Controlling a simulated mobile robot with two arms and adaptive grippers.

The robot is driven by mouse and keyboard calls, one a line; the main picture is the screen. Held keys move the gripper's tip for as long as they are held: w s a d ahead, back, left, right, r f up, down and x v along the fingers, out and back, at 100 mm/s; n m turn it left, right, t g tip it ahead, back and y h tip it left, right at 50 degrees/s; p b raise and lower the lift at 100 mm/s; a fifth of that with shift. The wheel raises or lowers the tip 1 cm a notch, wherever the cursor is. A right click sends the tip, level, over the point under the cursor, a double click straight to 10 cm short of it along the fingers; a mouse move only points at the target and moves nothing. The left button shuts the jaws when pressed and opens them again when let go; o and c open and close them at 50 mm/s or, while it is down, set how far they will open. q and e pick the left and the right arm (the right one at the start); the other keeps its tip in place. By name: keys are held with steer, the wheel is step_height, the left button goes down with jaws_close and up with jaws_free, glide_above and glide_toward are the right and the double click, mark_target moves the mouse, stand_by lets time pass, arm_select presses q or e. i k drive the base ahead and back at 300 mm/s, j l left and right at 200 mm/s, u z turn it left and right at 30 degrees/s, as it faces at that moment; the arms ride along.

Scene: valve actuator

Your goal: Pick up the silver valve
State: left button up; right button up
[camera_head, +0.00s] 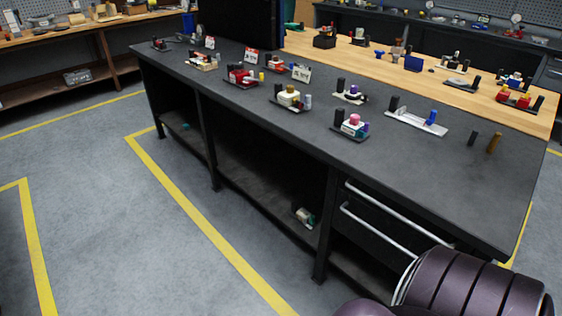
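Several small valve assemblies stand on the long dark workbench (420,180). None can be made out surely as the silver valve at this size. A pale silver plate (405,119) carries a black post and a blue part (431,117). A cream-coloured valve (289,96) sits on a dark base, with a small greyish cylinder (308,101) beside it. A pink-topped assembly (354,121) stands near the front edge. Neither gripper is in view. A dark purple, ribbed part of my own body fills the bottom right corner.
A wooden-topped bench (470,97) with more assemblies adjoins behind. A brown and a dark post (493,143) stand at the dark bench's right end. Its near right surface is bare. Open shelves and drawer handles (385,235) face the front. The grey floor left is clear, with yellow lines.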

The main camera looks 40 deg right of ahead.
mark_target(301, 215)
steer(key=i+z, duration=0.15)
steer(key=i, duration=0.7)
steer(key=i+j+z, duration=0.1)
steer(key=i+j, duration=0.15)
steer(key=i, duration=0.65)
